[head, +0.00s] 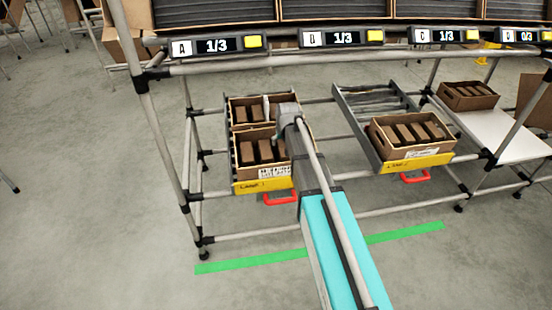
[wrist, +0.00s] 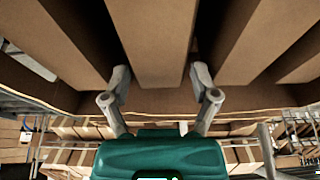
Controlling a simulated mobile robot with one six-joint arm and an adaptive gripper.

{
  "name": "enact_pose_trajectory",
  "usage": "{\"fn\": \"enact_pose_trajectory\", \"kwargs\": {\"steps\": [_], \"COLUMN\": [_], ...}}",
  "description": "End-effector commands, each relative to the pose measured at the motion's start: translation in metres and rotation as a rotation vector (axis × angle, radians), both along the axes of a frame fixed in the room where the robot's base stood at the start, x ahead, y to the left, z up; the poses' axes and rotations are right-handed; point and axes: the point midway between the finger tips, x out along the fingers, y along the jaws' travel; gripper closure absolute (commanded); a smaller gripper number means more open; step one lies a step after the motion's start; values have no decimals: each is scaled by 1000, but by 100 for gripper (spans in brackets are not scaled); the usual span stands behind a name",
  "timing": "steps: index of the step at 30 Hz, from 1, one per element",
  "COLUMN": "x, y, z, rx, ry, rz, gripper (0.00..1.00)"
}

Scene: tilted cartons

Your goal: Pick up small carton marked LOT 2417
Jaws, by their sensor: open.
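Small brown cartons stand in two open boxes on the left sloped rack lane, a front box (head: 236,176) and a back box (head: 231,101). No LOT 2417 marking is readable on any of them. My gripper (wrist: 160,76) is open, with its two fingers apart. In the wrist view, one plain brown carton (wrist: 152,40) lies between the fingertips, with a finger at each side of its near end. Contact cannot be told. In the head view, my wrist (head: 288,113) covers the right side of both boxes, and the fingers are hard to make out.
In the wrist view, neighbouring cartons (wrist: 238,38) stand close on both sides, with narrow dark gaps. Another box of cartons (head: 420,149) sits on the right lane, and one (head: 468,97) stands on a white shelf (head: 500,127). Grey rack posts and rails surround the lanes.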

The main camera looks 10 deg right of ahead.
Motion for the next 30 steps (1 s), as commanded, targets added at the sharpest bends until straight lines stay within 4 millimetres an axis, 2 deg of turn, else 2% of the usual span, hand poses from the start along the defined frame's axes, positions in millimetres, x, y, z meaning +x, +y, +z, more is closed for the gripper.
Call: {"fn": "enact_pose_trajectory", "kwargs": {"steps": [1,12,30], "x": [2,11,13], "y": [0,-1,-1], "z": [-8,-32,-33], "rx": [0,0,0], "ry": [0,0,0], "rz": [0,0,0], "gripper": [23,23,23]}}
